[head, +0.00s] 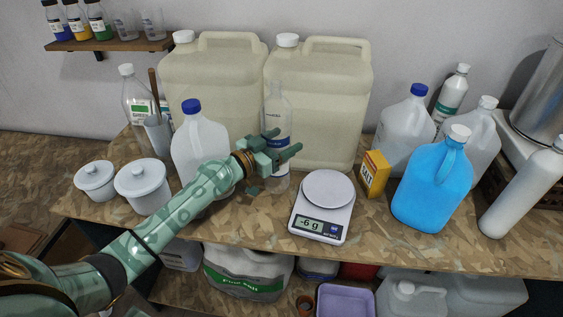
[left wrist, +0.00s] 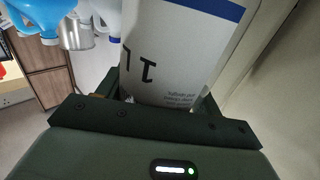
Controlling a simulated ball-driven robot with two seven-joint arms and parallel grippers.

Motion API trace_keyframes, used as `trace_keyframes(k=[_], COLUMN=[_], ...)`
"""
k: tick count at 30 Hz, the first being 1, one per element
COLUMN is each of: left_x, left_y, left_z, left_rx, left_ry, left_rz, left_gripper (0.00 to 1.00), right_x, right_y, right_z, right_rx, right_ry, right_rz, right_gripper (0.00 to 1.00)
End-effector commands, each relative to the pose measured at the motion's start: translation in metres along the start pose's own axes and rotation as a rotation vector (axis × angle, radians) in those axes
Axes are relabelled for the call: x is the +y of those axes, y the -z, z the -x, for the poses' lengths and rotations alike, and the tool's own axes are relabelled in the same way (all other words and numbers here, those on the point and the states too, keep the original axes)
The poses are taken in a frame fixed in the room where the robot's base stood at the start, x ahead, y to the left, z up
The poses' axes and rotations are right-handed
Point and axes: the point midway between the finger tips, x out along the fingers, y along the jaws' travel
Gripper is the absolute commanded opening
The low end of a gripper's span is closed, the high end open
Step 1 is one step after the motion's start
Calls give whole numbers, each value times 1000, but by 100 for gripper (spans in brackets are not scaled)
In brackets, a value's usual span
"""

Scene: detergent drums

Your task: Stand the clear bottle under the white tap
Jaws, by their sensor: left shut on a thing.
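My left gripper (head: 287,142) is shut around the clear bottle (head: 278,103), in front of the two big cream drums. The bottle is upright, with a white label and blue band, and its lower part shows below the fingers. In the left wrist view the bottle's label (left wrist: 175,55) fills the space between the fingers. Whether its base touches the bench cannot be told. The left drum (head: 215,80) and the right drum (head: 320,100) have white screw caps on top. No white tap can be made out; the bottle and gripper cover part of the drum fronts.
A scale (head: 323,200) reading -6 g stands right of the bottle, with a yellow box (head: 374,173) beyond. A blue-capped jug (head: 198,145) stands close on the left, behind my arm. A blue jug (head: 432,190) and several white bottles crowd the right. White tubs (head: 142,185) stand left.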

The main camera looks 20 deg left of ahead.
Motion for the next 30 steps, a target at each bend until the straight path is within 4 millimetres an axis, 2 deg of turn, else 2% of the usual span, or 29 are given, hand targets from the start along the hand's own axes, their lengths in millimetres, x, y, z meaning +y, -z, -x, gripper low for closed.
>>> trace_keyframes(k=[4,9,21,22,24,30], left_x=[-9,-8,-8,-8,-8,-8], left_y=[-20,-39,-44,-44,-43,-42], left_z=[-5,-4,-4,-4,-4,-4], left_rx=[0,1,1,0,1,1], left_ry=[0,0,-1,-1,-1,-1], left_rz=[5,4,-1,0,0,0], left_gripper=[43,43,43,68,87,87], right_x=[-6,-6,-4,-4,-2,-1], right_y=[1,0,-2,-2,-2,-3], right_z=[-17,-20,-24,-24,-23,-23], right_rx=[2,1,-1,-1,-2,-3], right_ry=[7,8,5,5,3,2], right_rz=[-3,-3,-1,-1,0,1], right_gripper=[91,91,91,91,91,91])
